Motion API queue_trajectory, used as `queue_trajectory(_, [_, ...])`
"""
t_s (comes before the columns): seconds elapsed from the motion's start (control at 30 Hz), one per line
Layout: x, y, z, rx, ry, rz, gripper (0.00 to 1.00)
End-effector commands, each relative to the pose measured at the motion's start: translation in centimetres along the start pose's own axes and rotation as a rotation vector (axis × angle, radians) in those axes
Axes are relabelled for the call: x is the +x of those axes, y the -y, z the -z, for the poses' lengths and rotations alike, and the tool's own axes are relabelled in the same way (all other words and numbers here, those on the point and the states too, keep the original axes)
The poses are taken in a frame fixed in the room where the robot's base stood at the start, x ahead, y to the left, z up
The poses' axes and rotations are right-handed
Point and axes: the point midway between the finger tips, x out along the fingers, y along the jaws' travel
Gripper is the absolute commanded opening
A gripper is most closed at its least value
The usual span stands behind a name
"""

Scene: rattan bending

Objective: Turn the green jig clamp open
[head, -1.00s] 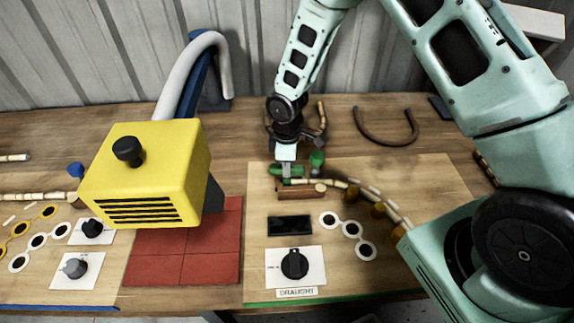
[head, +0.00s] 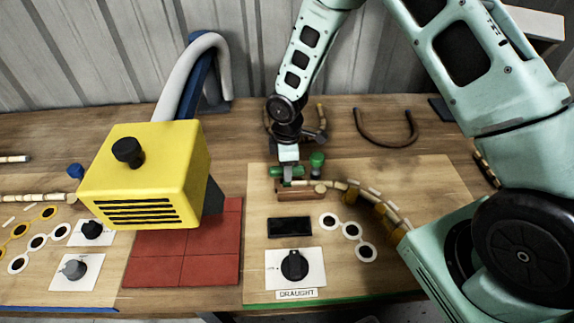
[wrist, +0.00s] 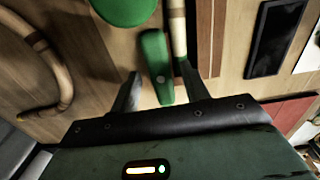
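The green jig clamp (head: 298,171) sits at the back left of the pale board, by a small reddish-brown block (head: 300,194). In the wrist view its green lever (wrist: 154,55) lies between the two fingers of my gripper (wrist: 160,71). The fingers stand apart, with a gap on each side of the lever. In the head view my gripper (head: 288,168) points down over the clamp and hides part of it. A round green knob (head: 317,158) stands just right of it; it also shows in the wrist view (wrist: 124,8).
A rattan pole (wrist: 177,28) runs close beside the lever. It curves right along several brown pegs (head: 380,208). A bent rattan piece (head: 388,141) lies behind. A black dial (head: 294,265) is in front, and a yellow box (head: 150,170) stands to the left.

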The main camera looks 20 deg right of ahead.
Motion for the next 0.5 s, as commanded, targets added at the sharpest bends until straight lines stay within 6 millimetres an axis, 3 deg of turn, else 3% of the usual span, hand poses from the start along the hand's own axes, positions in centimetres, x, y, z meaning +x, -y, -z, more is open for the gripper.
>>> queue_trajectory(0.33, [-0.3,0.0,0.0,0.003,-0.001,0.001,0.45])
queue_trajectory(0.5, [-2.4,-0.1,0.0,0.004,-0.003,-0.003,0.45])
